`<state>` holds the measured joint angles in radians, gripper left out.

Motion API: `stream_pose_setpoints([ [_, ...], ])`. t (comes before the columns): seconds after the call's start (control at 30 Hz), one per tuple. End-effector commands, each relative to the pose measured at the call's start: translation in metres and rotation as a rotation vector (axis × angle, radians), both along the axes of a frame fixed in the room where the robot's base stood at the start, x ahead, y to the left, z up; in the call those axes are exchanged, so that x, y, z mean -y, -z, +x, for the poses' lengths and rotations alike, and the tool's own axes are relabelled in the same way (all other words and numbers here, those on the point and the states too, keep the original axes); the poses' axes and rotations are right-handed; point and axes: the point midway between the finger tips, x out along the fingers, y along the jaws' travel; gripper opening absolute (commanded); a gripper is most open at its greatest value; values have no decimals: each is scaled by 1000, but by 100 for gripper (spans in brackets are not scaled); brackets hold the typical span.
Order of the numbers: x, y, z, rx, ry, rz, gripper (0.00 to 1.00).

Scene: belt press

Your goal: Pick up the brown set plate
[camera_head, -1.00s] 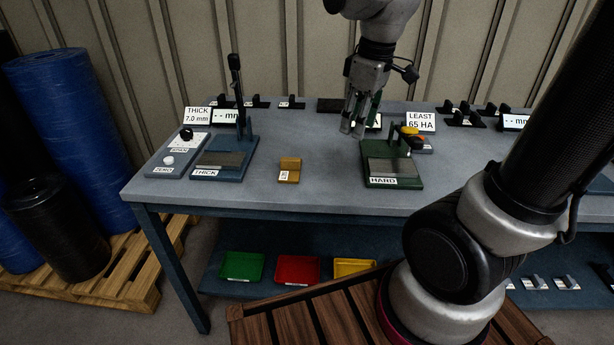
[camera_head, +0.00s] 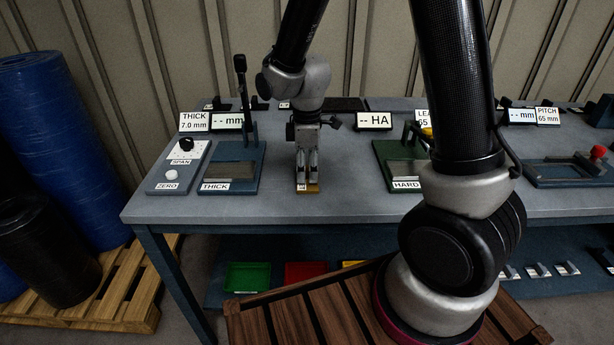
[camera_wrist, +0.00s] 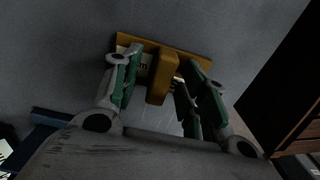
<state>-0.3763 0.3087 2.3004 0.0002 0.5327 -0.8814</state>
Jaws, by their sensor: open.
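The brown set plate (camera_head: 312,188) lies on the grey-blue table between the THICK and HARD gauges. In the head view my gripper (camera_head: 307,182) points down over it and hides most of it. In the wrist view the plate (camera_wrist: 190,52) shows as a flat brown base with a raised upright rib and a white label partly covered. My gripper (camera_wrist: 158,92) is open, with one finger on each side of the rib. I cannot tell whether the fingers touch the plate.
The THICK gauge (camera_head: 232,172) with its tall lever stands left of my gripper, and the HARD gauge (camera_head: 402,180) stands to the right. The ZERO/SPAN box (camera_head: 178,170) is at the far left. The table front (camera_head: 270,207) is bare.

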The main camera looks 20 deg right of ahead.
Motion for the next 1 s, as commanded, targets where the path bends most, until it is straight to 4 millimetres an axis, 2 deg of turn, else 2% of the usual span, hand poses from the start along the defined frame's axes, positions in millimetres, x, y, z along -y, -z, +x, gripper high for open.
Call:
stream_pose_setpoints([
  [0.23,0,3,0,0,1,0,43],
  [0.27,0,3,0,0,1,0,39],
  [0.47,0,3,0,0,1,0,3],
  [0.5,0,3,0,0,1,0,0],
  [0.87,0,1,0,2,1,0,0],
  [1.0,-1,-13,1,6,1,2,0],
])
